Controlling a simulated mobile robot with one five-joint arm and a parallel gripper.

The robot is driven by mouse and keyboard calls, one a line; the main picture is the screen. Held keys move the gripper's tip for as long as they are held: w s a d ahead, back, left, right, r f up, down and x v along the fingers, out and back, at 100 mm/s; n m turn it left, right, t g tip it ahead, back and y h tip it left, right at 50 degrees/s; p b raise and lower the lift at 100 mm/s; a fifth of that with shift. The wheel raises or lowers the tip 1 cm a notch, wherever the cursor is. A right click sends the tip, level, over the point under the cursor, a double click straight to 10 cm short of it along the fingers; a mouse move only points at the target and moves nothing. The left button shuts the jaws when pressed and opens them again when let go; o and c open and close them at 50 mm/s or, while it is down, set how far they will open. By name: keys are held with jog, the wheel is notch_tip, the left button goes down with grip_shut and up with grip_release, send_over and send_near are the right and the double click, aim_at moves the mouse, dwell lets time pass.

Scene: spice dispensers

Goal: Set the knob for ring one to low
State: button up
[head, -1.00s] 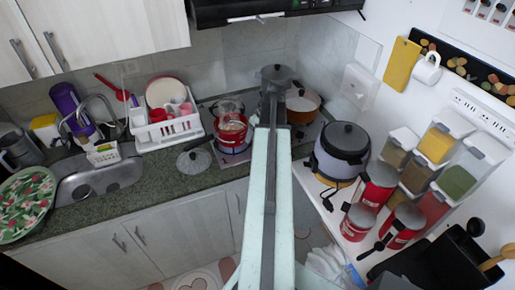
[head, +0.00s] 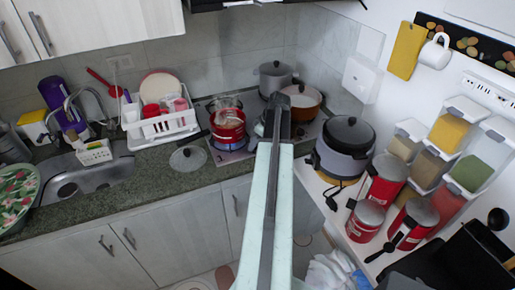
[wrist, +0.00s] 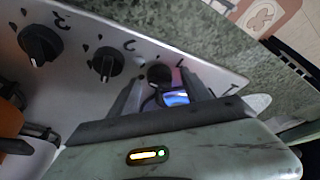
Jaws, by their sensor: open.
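In the wrist view, a row of dark knobs runs along the pale stove panel (wrist: 75,85) with printed numbers. The knob near the mark that looks like 1 (wrist: 160,74) sits between the two fingers of my gripper (wrist: 162,92), which are open on either side of it. I cannot tell whether they touch it. The knob by 2 (wrist: 105,63) and the knob by 3 (wrist: 39,44) stand to its left. In the head view, my gripper (head: 277,103) is over the stove (head: 230,155), and my arm hides the knobs. The pointer of the ring one knob is not clear.
A red pot (head: 228,125), an orange pan (head: 303,103) and a grey pot (head: 273,76) stand on the stove. A glass lid (head: 188,158) lies on the counter to its left. A rice cooker (head: 345,146) and red canisters (head: 384,180) stand on the right.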

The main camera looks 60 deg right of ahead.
jog(key=c, duration=1.2)
jog(key=shift+d, duration=0.15)
grip_shut()
jog(key=shift+a+m, duration=0.25)
jog(key=shift+m, duration=0.15)
jog(key=m+h, duration=0.1)
jog(key=m, duration=0.1)
jog(key=m+h, duration=0.1)
jog(key=shift+a+m, duration=0.2)
jog(key=shift+m, duration=0.2)
jog(key=m+h, duration=0.1)
jog(key=m, duration=0.2)
jog(key=m+g, duration=0.1)
jog(key=m, duration=0.1)
jog(key=shift+w+a+m+g+h, duration=0.1)
jog(key=shift+w+m+g+h, duration=0.1)
jog(key=shift+m+g+h, duration=0.15)
jog(key=shift+m, duration=0.25)
